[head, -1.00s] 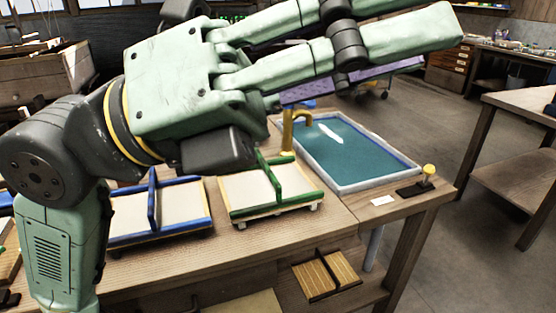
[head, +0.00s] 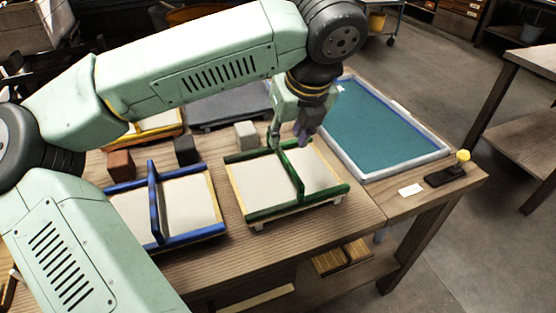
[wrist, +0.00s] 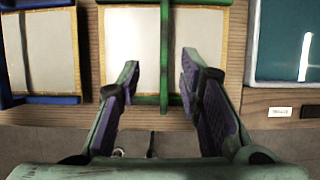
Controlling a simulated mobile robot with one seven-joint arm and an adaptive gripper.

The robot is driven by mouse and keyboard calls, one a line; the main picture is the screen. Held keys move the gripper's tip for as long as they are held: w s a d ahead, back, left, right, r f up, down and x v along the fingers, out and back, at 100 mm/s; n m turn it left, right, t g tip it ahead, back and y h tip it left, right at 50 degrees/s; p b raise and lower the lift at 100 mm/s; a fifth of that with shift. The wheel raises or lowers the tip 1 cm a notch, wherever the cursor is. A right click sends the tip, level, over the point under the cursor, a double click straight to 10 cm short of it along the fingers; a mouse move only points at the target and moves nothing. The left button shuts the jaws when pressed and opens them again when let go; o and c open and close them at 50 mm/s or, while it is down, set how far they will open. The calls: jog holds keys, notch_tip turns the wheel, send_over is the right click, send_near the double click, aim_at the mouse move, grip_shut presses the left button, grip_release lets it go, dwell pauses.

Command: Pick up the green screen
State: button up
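The green screen (head: 254,185) is a pale panel with green edge bars and an upright green bar across its middle. It rests on the wooden table. My gripper (head: 290,138) hangs above its far edge, pointing down. In the wrist view my gripper (wrist: 160,80) is open and empty, and the green screen's middle bar (wrist: 165,45) shows between its two fingers. The bar's contact with the fingers is not visible; they look apart from it.
A blue-edged screen (head: 187,205) lies left of the green one. A vat of teal liquid (head: 375,125) stands to the right. A grey block (head: 246,135), a black block (head: 185,150) and a brown block (head: 120,164) sit behind. A yellow-knobbed device (head: 447,174) is near the right corner.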

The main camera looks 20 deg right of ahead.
aim_at(284, 156)
jog(key=x, duration=0.4)
jog(key=shift+s+f+p, duration=0.2)
jog(key=shift+f+p, duration=0.05)
jog(key=shift+p, duration=0.15)
jog(key=shift+d+p+x, duration=0.15)
jog(key=shift+p+x, duration=0.4)
jog(key=shift+x, duration=0.8)
jog(key=shift+d+p+x, duration=0.15)
jog(key=shift+p+x, duration=0.4)
jog(key=shift+x, duration=0.8)
jog(key=shift+c, duration=0.3)
grip_shut()
